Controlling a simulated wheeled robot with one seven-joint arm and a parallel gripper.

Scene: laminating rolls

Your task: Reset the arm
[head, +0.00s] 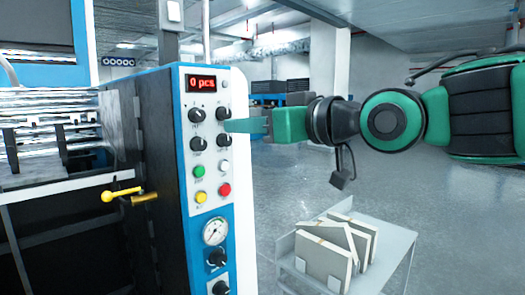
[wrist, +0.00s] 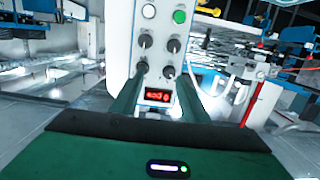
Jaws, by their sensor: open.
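My green gripper (head: 232,126) reaches in from the right in the head view, with its fingertips in front of the machine's control panel (head: 210,165), close to the upper knobs. In the wrist view my gripper (wrist: 158,88) shows two green fingers spread apart with nothing between them. The panel and its red display (wrist: 158,96) appear upside down between and beyond the fingers. In the head view the display (head: 202,83) reads "0 pcs". I cannot tell whether a fingertip touches a knob.
A yellow-handled lever (head: 122,194) sticks out of the machine on the left. A grey cart (head: 388,262) with several pale boxes (head: 335,245) stands below my arm. A pressure gauge (head: 215,231) sits low on the panel. Open floor lies behind the cart.

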